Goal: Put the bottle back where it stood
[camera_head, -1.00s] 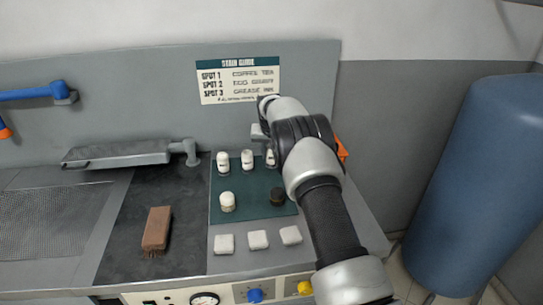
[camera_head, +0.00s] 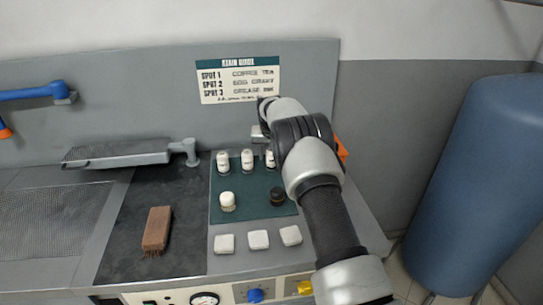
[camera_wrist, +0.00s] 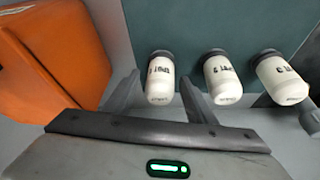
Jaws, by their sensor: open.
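Three white bottles with grey ends stand in a row at the back of a green mat (camera_head: 240,187): a left one (camera_head: 222,162), a middle one (camera_head: 247,160) and a right one (camera_head: 270,158) beside my arm. In the wrist view the row is reversed, and the end bottle (camera_wrist: 160,88) nearest the orange object lies between my fingers. My gripper (camera_wrist: 158,82) is open, one finger on each side of that bottle; I cannot tell whether they touch it. A white-topped bottle (camera_head: 227,201) and a dark-topped one (camera_head: 277,197) stand in front on the mat.
An orange object (camera_wrist: 55,50) is close beside my gripper. White pads (camera_head: 258,240) lie in front of the mat. A brown brush (camera_head: 156,230) lies on the dark board at left. A stain guide sign (camera_head: 238,80) hangs behind. A blue cylinder (camera_head: 475,185) stands at right.

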